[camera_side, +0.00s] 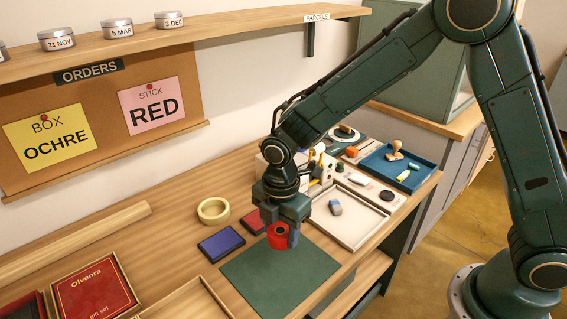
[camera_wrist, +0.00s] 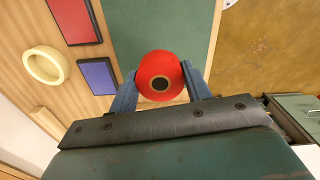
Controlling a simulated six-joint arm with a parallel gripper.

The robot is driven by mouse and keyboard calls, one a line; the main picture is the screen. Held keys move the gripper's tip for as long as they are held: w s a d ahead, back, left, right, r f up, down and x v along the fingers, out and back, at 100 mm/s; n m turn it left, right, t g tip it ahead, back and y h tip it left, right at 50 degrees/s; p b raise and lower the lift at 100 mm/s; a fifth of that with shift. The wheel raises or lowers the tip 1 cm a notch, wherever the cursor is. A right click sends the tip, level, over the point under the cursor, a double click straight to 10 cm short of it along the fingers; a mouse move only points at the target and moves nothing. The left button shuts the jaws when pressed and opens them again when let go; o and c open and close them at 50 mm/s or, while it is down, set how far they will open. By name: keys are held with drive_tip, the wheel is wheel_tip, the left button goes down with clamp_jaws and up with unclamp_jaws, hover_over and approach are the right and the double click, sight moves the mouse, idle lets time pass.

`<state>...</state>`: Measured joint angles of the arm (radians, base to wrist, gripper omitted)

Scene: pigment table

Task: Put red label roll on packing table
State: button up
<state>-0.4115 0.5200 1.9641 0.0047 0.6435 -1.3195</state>
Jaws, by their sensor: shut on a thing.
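The red label roll (camera_side: 279,236) is held between the fingers of my gripper (camera_side: 280,226), above the back edge of the green mat on the wooden table (camera_side: 190,255). In the wrist view the red roll (camera_wrist: 160,77) shows its dark core, with a blue-grey finger of my gripper (camera_wrist: 160,88) on each side touching it. My gripper is shut on the roll. How high the roll is above the mat is hard to tell.
The green mat (camera_side: 280,278) is bare. Left of it lie a blue pad (camera_side: 221,244), a red pad (camera_side: 253,222) and a cream tape ring (camera_side: 213,210). A light tray (camera_side: 350,222) and a blue tray (camera_side: 418,163) are at right. A red gift box (camera_side: 93,293) is at front left.

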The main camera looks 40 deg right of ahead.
sight(282, 226)
wheel_tip(282, 226, up, 10)
drive_tip(key=shift+r, duration=0.25)
drive_tip(key=shift+d+f, duration=0.1)
idle(0.6)
drive_tip(key=shift+w+d+f+m, duration=0.2)
drive_tip(key=shift+d+f+m, duration=0.15)
drive_tip(key=shift+m, duration=0.15)
drive_tip(key=d+f+m, duration=0.4)
drive_tip(key=d+m, duration=0.1)
drive_tip(key=d+f+m, duration=0.4)
drive_tip(key=d+m, duration=0.1)
drive_tip(key=m, duration=0.1)
drive_tip(key=w+d+f+m, duration=0.1)
drive_tip(key=d+f+m, duration=0.3)
drive_tip(key=m, duration=0.2)
drive_tip(key=shift+w+d, duration=0.1)
drive_tip(key=shift+d, duration=0.3)
drive_tip(key=shift+d+f+m, duration=0.45)
drive_tip(key=shift+d+m, duration=0.15)
drive_tip(key=shift+m, duration=0.3)
